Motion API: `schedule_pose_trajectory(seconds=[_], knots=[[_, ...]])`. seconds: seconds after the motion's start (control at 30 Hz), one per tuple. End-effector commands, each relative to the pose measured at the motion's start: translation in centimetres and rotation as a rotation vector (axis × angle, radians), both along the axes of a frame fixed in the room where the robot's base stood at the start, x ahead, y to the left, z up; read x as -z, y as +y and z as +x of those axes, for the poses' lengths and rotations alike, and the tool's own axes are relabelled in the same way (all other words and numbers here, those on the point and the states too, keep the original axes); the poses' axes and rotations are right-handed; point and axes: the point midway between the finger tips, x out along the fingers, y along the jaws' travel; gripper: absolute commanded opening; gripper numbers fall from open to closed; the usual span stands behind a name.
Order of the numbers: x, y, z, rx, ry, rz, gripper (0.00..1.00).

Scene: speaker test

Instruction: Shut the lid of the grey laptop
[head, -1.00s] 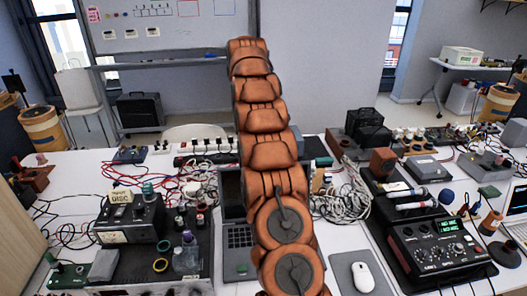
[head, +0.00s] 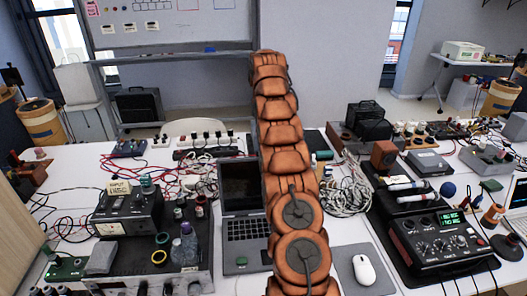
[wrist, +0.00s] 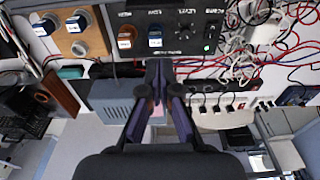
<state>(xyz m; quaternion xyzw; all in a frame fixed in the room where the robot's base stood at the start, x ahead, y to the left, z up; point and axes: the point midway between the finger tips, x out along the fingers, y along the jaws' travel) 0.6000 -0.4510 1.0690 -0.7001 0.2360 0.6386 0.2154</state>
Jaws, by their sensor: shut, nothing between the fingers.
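The grey laptop (head: 246,229) stands open on the white table in the head view. Its dark screen (head: 239,182) is raised behind the keyboard. My orange arm crosses in front of its right side and hides that part. My gripper cannot be made out in the head view, where the arm reaches up and away past the laptop. In the wrist view my gripper (wrist: 159,70) is shut and empty, with its dark fingers close together. I cannot pick out the laptop with certainty in the wrist view.
Left of the laptop are bottles (head: 189,243) and a metered instrument (head: 127,209). To the right are a white mouse (head: 364,270) on a grey pad, bundled cables (head: 346,193) and a black device with a green display (head: 440,240). Little table is free around the laptop.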

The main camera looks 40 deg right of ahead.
Motion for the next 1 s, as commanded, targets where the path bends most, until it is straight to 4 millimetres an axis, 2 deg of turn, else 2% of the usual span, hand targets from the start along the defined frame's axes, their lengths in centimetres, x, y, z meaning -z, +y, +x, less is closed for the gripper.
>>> schedule_pose_trajectory(seconds=[0.03, 0.43, 0.63, 1.0], knots=[[0.9, -0.2, -0.1, 0.001, 0.001, -0.001, 0.0], [3.3, -0.3, 0.1, 0.001, 0.001, 0.0, 0.0], [5.2, -0.4, 0.1, 0.002, 0.004, 0.002, 0.0], [4.5, 0.6, -0.6, -0.005, -0.001, 0.0, 0.0]])
